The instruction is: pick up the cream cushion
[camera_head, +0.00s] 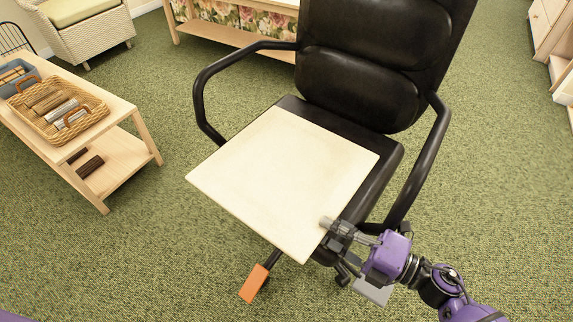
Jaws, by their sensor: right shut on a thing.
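The cream cushion (280,175) is a flat, square, pale slab. It lies over the seat of the black office chair (390,160), and its front corner reaches past the seat's front edge. My right gripper (328,224) comes in from the lower right and is shut on the cushion's edge near its front right corner. One finger shows over the cushion's top; the other finger is hidden below it. My left gripper is not in view.
The chair's black armrests (205,100) rise on both sides of the cushion. A wooden table (122,108) with a wicker basket (97,112) stands at the left. A wooden bench (230,38) is behind. Open green carpet (150,240) lies around the chair.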

